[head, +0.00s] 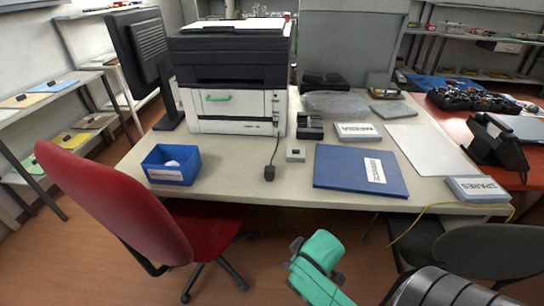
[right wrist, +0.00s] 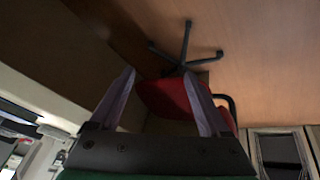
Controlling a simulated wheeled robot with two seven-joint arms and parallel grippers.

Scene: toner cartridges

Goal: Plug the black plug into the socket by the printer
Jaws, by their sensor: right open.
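The black plug (head: 269,173) lies on the table near its front edge, on a dark cord that runs up to the printer (head: 235,110). Plug and box are apart. My right gripper (right wrist: 160,76) is open and empty in the right wrist view, with its two fingers spread. In the head view my green right arm is below the table's front edge, clear of the plug. My left gripper is not in view.
A blue bin (head: 171,176) stands left of the plug, a blue folder (head: 335,183) lies to the right. A white box (head: 478,188) sits at the right front corner. A red chair (head: 115,190) stands at the table's left front. Bare tabletop surrounds the plug.

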